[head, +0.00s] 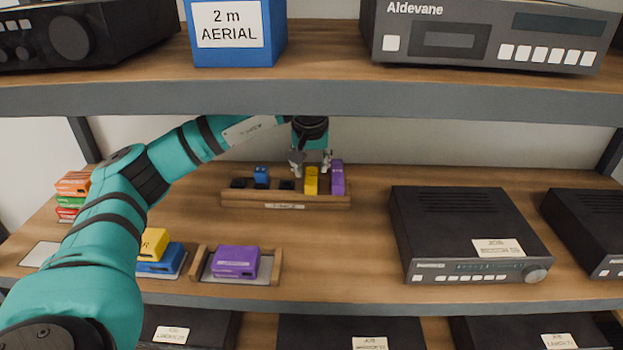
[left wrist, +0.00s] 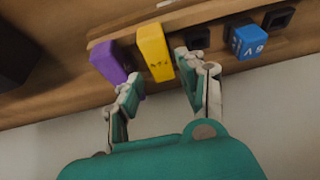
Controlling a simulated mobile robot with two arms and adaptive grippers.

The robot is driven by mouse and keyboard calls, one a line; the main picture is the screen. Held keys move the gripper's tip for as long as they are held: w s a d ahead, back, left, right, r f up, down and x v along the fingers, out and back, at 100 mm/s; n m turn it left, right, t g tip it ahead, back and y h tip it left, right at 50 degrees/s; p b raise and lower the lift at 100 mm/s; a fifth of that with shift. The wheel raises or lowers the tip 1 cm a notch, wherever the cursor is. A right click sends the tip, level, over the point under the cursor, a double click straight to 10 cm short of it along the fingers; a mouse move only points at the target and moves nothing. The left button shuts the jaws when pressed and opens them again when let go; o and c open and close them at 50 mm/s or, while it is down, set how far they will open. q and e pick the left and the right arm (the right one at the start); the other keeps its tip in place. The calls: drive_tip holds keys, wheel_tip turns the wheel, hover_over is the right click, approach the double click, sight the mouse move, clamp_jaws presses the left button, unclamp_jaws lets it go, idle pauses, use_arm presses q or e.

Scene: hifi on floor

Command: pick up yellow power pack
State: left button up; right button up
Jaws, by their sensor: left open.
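A yellow power pack (head: 311,181) stands upright in a wooden rack (head: 285,200) on the middle shelf. A purple pack (head: 338,178) stands close on its right. My left gripper (head: 311,162) is open and empty, pointing down at the top of the yellow pack. In the left wrist view the yellow pack (left wrist: 154,52) shows between and beyond the two fingertips (left wrist: 157,70). One finger overlaps the purple pack (left wrist: 110,62) in that view. I cannot tell whether a finger touches either pack. Another yellow pack (head: 152,243) lies on a blue one at the front left, partly behind my arm.
The rack also holds a blue pack (head: 261,174) and has empty dark slots. A purple pack (head: 236,262) lies in a wooden holder in front. A black hi-fi unit (head: 465,225) stands to the right. The upper shelf (head: 320,97) hangs above.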

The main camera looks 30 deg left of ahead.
sight(311, 172)
use_arm(q)
drive_tip(key=x, duration=0.5)
drive_tip(key=shift+w+a+r, duration=0.15)
drive_tip(key=shift+w+f, duration=0.1)
drive_tip(key=shift+f, duration=0.15)
drive_tip(key=shift+c, duration=1.4)
drive_tip(key=c, duration=0.4)
drive_tip(key=shift+c, duration=0.7)
use_arm(e)
drive_tip(key=shift+s+r, duration=0.25)
drive_tip(key=shift+s, duration=0.25)
use_arm(q)
drive_tip(key=shift+r, duration=0.15)
